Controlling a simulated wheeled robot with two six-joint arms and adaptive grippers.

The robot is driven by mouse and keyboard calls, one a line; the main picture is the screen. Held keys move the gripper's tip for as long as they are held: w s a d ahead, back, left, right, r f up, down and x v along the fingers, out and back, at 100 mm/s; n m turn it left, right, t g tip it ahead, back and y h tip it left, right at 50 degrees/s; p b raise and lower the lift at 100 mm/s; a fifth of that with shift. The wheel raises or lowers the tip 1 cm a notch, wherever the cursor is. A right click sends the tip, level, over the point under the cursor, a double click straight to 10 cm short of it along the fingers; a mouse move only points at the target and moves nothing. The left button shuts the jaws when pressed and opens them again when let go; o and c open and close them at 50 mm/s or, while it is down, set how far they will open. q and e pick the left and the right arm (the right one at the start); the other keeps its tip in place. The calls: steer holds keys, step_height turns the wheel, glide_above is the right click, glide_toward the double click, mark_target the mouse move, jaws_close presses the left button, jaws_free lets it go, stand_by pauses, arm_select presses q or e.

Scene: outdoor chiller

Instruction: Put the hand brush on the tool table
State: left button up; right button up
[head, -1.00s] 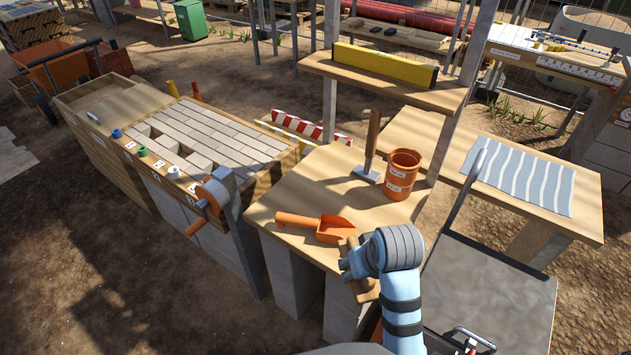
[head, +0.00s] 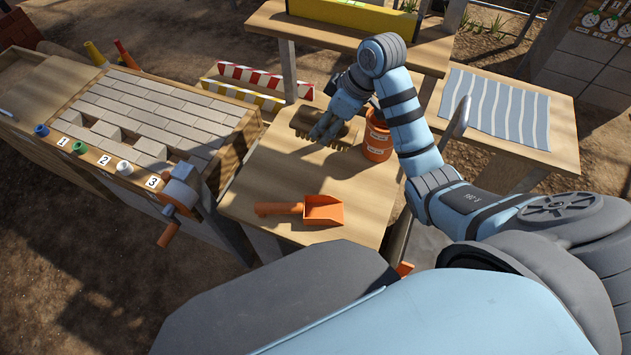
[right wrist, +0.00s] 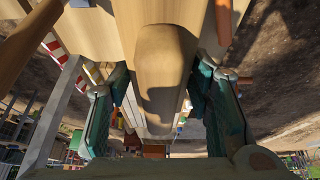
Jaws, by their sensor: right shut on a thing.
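My right gripper (head: 327,126) is shut on the hand brush (head: 341,141), a brown wooden brush with bristles facing down. The brush is over the far part of the tool table (head: 262,172), left of the orange bucket. I cannot tell whether the bristles touch the tabletop. In the right wrist view the rounded wooden body of the brush (right wrist: 166,70) lies between the teal fingers of the right gripper (right wrist: 163,95). My left gripper is not in view.
An orange scoop (head: 322,210) lies at the table's near side. The orange bucket (head: 377,142) stands close right of the brush, partly behind my arm. A yellow beam (head: 350,14) lies on the shelf behind. The table's left middle is clear.

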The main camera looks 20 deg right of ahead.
steer(key=f+b, duration=0.1)
steer(key=f, duration=0.5)
steer(key=w+f+b, duration=0.1)
steer(key=f, duration=0.6)
steer(key=w+f+b, duration=0.1)
steer(key=f+b, duration=0.1)
steer(key=f, duration=0.5)
steer(key=shift+w+a+f, duration=0.1)
steer(key=shift+w+a, duration=0.05)
steer(key=shift+a, duration=0.05)
steer(key=shift+w+g, duration=0.15)
steer(key=shift+g, duration=0.15)
steer(key=o, duration=0.7)
steer(key=shift+w+f, duration=0.1)
steer(key=o, duration=0.4)
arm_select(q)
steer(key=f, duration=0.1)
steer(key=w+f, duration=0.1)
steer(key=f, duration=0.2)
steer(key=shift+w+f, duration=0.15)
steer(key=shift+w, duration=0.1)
